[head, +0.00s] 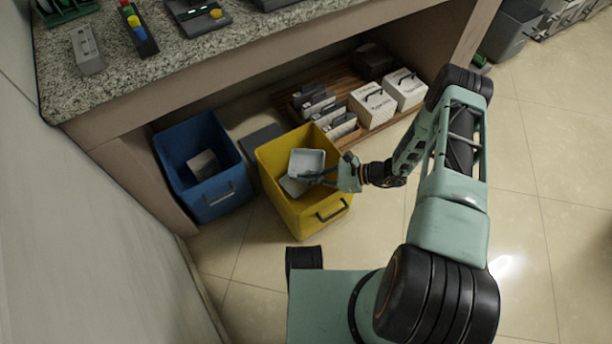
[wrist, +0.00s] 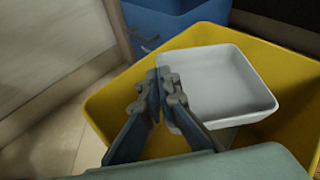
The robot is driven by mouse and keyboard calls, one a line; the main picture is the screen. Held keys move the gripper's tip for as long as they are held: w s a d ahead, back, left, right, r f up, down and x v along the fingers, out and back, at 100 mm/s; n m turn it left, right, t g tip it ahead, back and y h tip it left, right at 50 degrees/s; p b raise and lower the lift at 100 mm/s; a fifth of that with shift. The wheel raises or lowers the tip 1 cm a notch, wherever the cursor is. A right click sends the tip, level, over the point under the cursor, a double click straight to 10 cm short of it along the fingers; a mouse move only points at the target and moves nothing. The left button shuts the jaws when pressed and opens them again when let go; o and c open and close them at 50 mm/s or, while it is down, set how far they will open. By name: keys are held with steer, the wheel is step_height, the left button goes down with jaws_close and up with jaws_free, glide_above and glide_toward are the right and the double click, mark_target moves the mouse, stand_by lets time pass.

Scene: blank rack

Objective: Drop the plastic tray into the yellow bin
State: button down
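The plastic tray (head: 307,162) is a shallow, pale grey-white square tray. It is over the mouth of the yellow bin (head: 324,213), tilted, with its open side facing up. In the wrist view the tray (wrist: 220,82) is inside the outline of the bin's rim (wrist: 106,108). My gripper (head: 306,178) is above the bin, with its fingers drawn together at the tray's near-left edge. In the wrist view the fingertips (wrist: 157,82) are shut on that edge. Another pale piece (head: 293,186) shows below the tray in the bin, partly hidden.
A blue bin (head: 212,197) with a pale item inside stands left of the yellow bin. A wooden pallet (head: 290,101) with white boxes and grey items is behind, under the stone-topped counter (head: 130,82). Open tiled floor lies to the right.

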steer(key=c, duration=2.7)
jaws_free()
steer(key=o, duration=0.6)
steer(key=shift+d+r, duration=0.1)
steer(key=v, duration=1.1)
steer(key=shift+s+d+r, duration=0.1)
steer(key=shift+d+r, duration=0.05)
steer(key=shift+d, duration=0.2)
